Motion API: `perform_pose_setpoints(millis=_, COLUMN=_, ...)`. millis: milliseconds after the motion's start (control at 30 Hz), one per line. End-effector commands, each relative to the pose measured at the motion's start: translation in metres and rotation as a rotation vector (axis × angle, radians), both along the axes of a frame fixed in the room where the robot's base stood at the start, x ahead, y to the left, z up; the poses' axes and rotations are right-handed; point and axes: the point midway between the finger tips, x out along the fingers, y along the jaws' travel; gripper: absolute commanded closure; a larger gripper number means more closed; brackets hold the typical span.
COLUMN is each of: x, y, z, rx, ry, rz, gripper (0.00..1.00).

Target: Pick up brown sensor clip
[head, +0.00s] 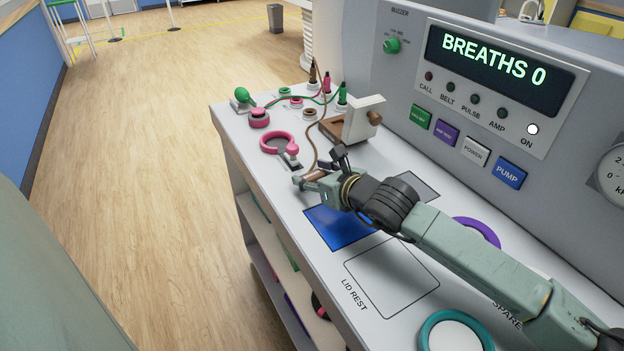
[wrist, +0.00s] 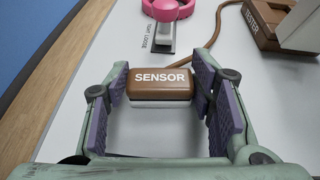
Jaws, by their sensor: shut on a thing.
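The brown sensor clip (wrist: 160,84) is a small block with the word SENSOR on its face and a pale strip along its lower edge. In the wrist view it sits between the two purple-padded fingers of my gripper (wrist: 162,92), which are shut on it. I cannot tell whether the clip touches the bench.
The brown tester (head: 347,128) with a white block stands behind. Coloured plugs and cables are at the bench's far end. The grey console (head: 400,75) borders the right. A blue square (head: 338,228) and lid rest (head: 392,280) lie nearer.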

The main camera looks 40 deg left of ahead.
Motion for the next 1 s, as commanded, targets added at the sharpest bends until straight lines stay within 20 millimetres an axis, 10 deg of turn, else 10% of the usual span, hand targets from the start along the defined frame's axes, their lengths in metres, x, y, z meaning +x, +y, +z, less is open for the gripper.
perform_pose_setpoints(millis=600, x=0.000, y=0.000, z=0.004, rx=0.000, ry=-0.002, rz=0.000, gripper=0.78)
perform_pose_setpoints(millis=1000, x=0.000, y=0.000, z=0.074, rx=0.000, ry=-0.004, rz=0.001, gripper=0.78)
